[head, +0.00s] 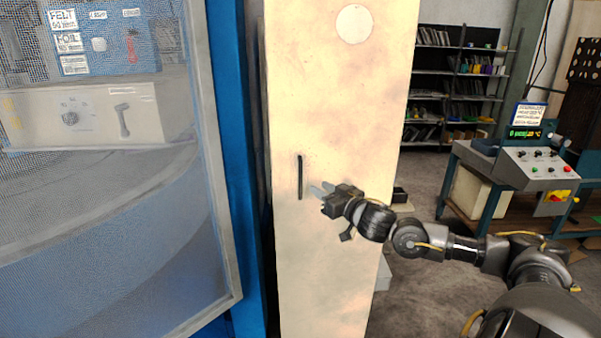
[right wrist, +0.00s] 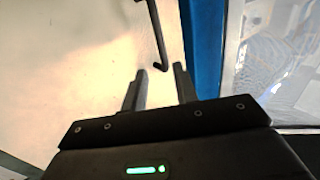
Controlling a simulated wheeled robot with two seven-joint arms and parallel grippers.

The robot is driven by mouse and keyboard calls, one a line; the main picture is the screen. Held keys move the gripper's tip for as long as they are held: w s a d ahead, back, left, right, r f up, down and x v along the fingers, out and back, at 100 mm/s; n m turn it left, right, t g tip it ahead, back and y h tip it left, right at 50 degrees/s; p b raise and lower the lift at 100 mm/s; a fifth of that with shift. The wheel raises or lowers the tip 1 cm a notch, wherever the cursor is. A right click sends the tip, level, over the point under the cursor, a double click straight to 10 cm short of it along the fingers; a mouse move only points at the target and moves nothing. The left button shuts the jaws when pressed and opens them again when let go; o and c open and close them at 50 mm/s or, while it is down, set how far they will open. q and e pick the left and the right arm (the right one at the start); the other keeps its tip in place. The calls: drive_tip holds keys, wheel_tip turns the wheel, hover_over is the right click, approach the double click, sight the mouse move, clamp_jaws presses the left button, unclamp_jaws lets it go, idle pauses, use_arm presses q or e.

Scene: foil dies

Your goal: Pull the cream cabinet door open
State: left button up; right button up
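The cream cabinet door (head: 335,110) stands upright in the middle of the head view and looks closed. Its dark vertical bar handle (head: 300,177) is near the door's left edge. My right gripper (head: 320,188) is just right of the handle's lower part, fingers pointing at it. In the right wrist view, my right gripper (right wrist: 159,78) is open and empty. The handle (right wrist: 157,35) shows there with its near end just ahead of the gap between the fingertips. I cannot tell whether they touch. The cream door (right wrist: 70,50) fills the left of that view. My left gripper is not in view.
A blue-framed mesh guard (head: 225,150) stands close to the door's left. A control desk (head: 520,165) stands at right, with shelves (head: 450,85) behind. Open floor (head: 430,180) lies between the cabinet and the desk.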

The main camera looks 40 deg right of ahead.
drive_tip(key=p, duration=0.3)
hover_over(300, 195)
drive_tip(key=shift+w+d+r, duration=0.2)
drive_tip(key=shift+w+d, duration=0.1)
idle(0.4)
clamp_jaws()
